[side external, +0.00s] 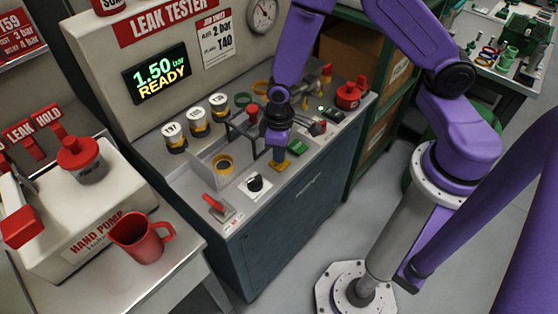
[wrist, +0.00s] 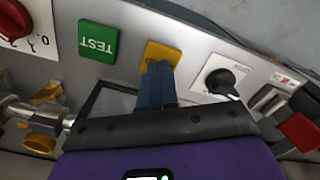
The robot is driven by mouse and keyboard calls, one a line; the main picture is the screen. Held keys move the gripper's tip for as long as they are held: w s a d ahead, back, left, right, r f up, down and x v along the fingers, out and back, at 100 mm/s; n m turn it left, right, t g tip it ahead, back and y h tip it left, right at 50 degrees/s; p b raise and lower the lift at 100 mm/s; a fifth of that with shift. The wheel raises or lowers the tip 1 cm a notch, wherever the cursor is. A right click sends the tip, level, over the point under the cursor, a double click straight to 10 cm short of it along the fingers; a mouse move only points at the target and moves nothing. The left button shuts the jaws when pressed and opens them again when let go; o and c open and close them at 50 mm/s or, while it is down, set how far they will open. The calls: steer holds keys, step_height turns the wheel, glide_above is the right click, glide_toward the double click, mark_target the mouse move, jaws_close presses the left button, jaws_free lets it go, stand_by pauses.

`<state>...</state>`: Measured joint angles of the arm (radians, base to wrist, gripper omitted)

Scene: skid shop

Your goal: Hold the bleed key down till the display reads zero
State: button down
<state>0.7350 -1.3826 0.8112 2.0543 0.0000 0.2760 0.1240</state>
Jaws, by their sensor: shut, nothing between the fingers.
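The display (side external: 157,76) on the leak tester reads 1.50 bar READY. A yellow key (side external: 274,167) lies near the bench's front edge, left of a green key (side external: 297,147). I take the yellow one as the bleed key; no lettering on it is readable. My gripper (side external: 279,157) points down with shut, empty fingers at the yellow key. In the wrist view the blue fingertips (wrist: 158,68) overlap the near part of the yellow key (wrist: 162,51). I cannot tell whether they touch it or whether it is pressed.
The green TEST key (wrist: 98,42) and a black knob (wrist: 222,80) flank the yellow key closely. A red-handled lever (side external: 213,203) stands further left. Several labelled jars and a clamp fixture (side external: 238,125) stand behind. A red jug (side external: 143,238) is on the left table.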

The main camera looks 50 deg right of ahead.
steer(key=shift+f, duration=0.75)
stand_by(2.2)
steer(key=shift+r, duration=4)
steer(key=s+d+r+n, duration=0.2)
steer(key=s+r+n, duration=0.1)
steer(key=s+r, duration=0.4)
steer(key=s+d+r+n, duration=0.3)
steer(key=s+r, duration=0.5)
steer(key=s, duration=0.4)
steer(key=shift+s+d+r+n, duration=0.25)
steer(key=shift+s+n, duration=0.05)
steer(key=shift+s, duration=0.1)
